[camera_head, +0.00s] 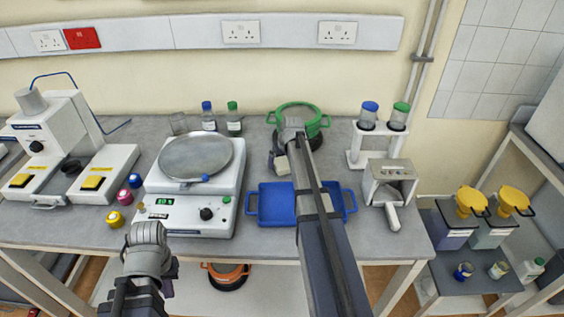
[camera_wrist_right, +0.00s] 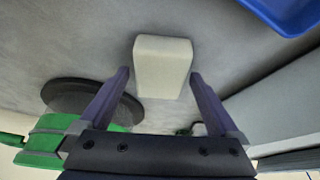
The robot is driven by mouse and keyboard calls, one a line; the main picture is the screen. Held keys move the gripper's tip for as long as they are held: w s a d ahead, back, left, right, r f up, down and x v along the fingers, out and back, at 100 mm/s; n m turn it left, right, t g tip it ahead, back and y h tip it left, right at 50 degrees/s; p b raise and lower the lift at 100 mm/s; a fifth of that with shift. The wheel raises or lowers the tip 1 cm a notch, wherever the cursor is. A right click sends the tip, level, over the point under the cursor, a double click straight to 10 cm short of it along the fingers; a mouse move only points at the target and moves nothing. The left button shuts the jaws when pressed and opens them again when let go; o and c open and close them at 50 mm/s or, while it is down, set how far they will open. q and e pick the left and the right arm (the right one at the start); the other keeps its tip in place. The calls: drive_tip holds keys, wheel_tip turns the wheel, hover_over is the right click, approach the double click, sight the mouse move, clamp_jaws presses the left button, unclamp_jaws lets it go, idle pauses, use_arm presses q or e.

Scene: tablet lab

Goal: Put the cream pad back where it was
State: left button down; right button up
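In the right wrist view the cream pad (camera_wrist_right: 163,62) is a pale block with rounded edges. My right gripper (camera_head: 277,158) is over it, largely hidden by its own wrist in the head view. In the right wrist view its fingers (camera_wrist_right: 159,75) are apart, one to each side of the pad's near end, and do not appear closed on it. My left gripper (camera_head: 168,283) is low at the bench's front edge, and its fingers are barely visible.
The blue tray (camera_head: 262,216) lies under my right forearm. A balance (camera_head: 185,218) stands left, a grey-white device (camera_head: 390,172) right. Bottles (camera_head: 208,118) stand at the back.

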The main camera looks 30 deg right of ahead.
drive_tip(key=shift+r, duration=0.15)
drive_tip(key=shift+r+p, duration=0.15)
drive_tip(key=shift+p, duration=0.15)
drive_tip(key=p+v, duration=1)
drive_tip(key=v, duration=0.1)
drive_tip(key=shift+s+r+p, duration=0.25)
drive_tip(key=shift+r+p, duration=0.1)
drive_tip(key=shift+p, duration=0.05)
drive_tip(key=shift+a, duration=0.15)
drive_tip(key=s+a+f+n+g, duration=0.1)
drive_tip(key=s+a, duration=0.3)
drive_tip(key=a, duration=0.7)
drive_tip(key=s+a+n+g, duration=0.15)
drive_tip(key=s+a, duration=0.25)
drive_tip(key=a, duration=0.7)
drive_tip(key=s+a+n+g, duration=0.2)
drive_tip(key=s+a+n, duration=0.1)
drive_tip(key=s+a, duration=1.1)
drive_tip(key=shift+s+a+f+h, duration=0.15)
drive_tip(key=shift+s+f+h, duration=0.05)
drive_tip(key=shift+f+h, duration=0.1)
